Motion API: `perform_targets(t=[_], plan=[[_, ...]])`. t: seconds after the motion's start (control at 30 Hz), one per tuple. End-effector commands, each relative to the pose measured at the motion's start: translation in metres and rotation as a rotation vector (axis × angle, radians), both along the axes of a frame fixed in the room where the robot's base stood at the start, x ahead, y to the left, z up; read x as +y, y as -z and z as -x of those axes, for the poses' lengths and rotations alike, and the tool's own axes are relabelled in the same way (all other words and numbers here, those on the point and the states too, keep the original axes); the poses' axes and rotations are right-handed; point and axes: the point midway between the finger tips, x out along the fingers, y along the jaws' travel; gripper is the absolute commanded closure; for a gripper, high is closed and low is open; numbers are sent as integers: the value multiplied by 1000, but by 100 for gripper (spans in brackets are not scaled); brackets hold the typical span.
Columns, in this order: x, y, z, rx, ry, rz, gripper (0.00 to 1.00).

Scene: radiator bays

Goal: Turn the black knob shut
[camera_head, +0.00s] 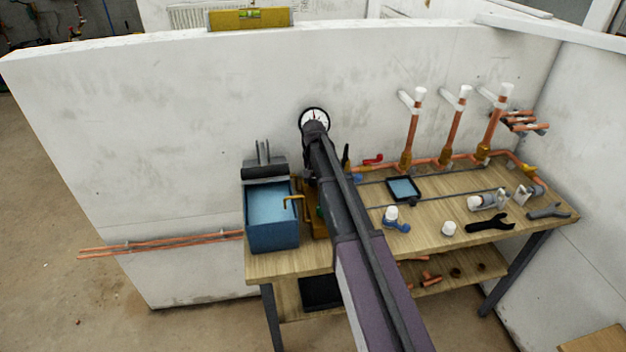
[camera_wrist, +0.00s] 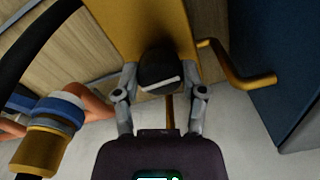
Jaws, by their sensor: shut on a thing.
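The black knob (camera_wrist: 160,72), with a white line across it, shows in the wrist view in front of a yellow-orange plate or body (camera_wrist: 125,25). My gripper (camera_wrist: 159,84) is shut on the knob, with one grey finger on its left and one on its right. The white line lies nearly level in that view, tilted slightly. In the head view my arm covers the knob and the gripper fingers.
A blue box (camera_head: 272,232) with a bent brass pipe (camera_head: 293,199) stands left of my arm; the pipe also shows in the wrist view (camera_wrist: 235,72). A round gauge (camera_head: 314,117) is behind. Copper pipes (camera_head: 410,135) and a dark tray (camera_head: 404,202) are to the right.

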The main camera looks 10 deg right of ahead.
Motion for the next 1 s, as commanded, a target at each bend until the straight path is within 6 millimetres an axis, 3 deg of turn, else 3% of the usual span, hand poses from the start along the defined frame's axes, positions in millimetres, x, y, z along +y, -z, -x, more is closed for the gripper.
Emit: perform_targets(t=[0.63, 0.67, 0.77, 1.0], plan=[[0, 0, 2, 3, 75, 1, 94], [0, 0, 2, 3, 75, 1, 44], [0, 0, 1, 3, 75, 1, 14], [0, 0, 1, 1, 74, 1, 12]])
